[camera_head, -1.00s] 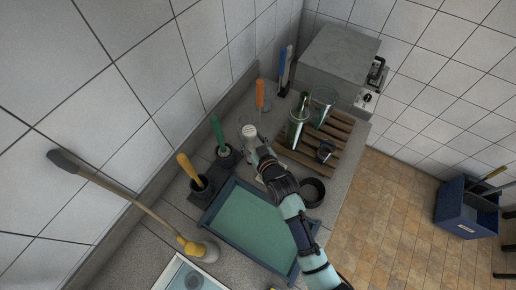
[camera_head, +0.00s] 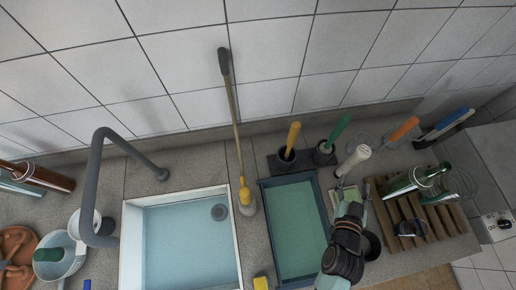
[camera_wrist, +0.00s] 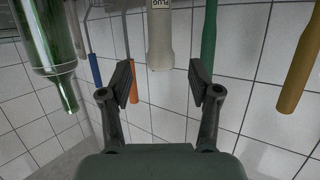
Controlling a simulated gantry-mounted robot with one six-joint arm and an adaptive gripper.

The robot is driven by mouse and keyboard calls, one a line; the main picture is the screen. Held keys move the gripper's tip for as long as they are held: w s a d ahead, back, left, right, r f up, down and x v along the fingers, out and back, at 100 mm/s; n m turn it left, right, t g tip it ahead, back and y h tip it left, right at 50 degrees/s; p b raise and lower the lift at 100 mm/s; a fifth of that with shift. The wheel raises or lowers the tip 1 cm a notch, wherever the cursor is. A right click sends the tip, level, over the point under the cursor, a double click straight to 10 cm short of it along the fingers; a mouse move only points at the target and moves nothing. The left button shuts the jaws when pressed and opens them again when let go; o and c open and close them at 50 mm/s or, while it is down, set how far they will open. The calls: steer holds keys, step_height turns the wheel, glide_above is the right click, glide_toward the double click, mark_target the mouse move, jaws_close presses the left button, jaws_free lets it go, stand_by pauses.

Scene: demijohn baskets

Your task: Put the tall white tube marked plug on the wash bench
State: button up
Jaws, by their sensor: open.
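The white tube (camera_head: 354,160) stands at the back of the grey wash bench (camera_head: 200,168), right of the green tray, tilted in the head view. In the wrist view the tube (camera_wrist: 160,38) shows the word PLUG and hangs from the top edge, as that view is inverted. My gripper (camera_head: 347,197) is just in front of the tube in the head view. In the wrist view my gripper (camera_wrist: 161,82) is open and empty, with the tube centred between its fingers and just beyond their tips. The tube's foot is hard to make out.
The green-bottomed tray (camera_head: 295,228) lies left of my gripper, with yellow-handled (camera_head: 292,138) and green-handled (camera_head: 337,132) brushes behind it. A wooden rack (camera_head: 425,222) with a green bottle (camera_head: 400,184) stands to the right. A water-filled sink (camera_head: 185,245) is further left.

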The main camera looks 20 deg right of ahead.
steer(key=w+a+r+n+t+y, duration=0.2)
steer(key=w+a+r+n+y, duration=0.2)
steer(key=w+a+r, duration=0.55)
steer(key=w+a+r+n+y, duration=0.2)
steer(key=a+r+y, duration=0.1)
steer(key=a, duration=0.9)
steer(key=w+a+r+n+y, duration=0.3)
steer(key=a+r, duration=0.1)
steer(key=a, duration=0.8)
steer(key=shift+w+r+t+y, duration=0.15)
steer(key=shift+r+t+y, duration=0.1)
steer(key=shift+t+y, duration=0.05)
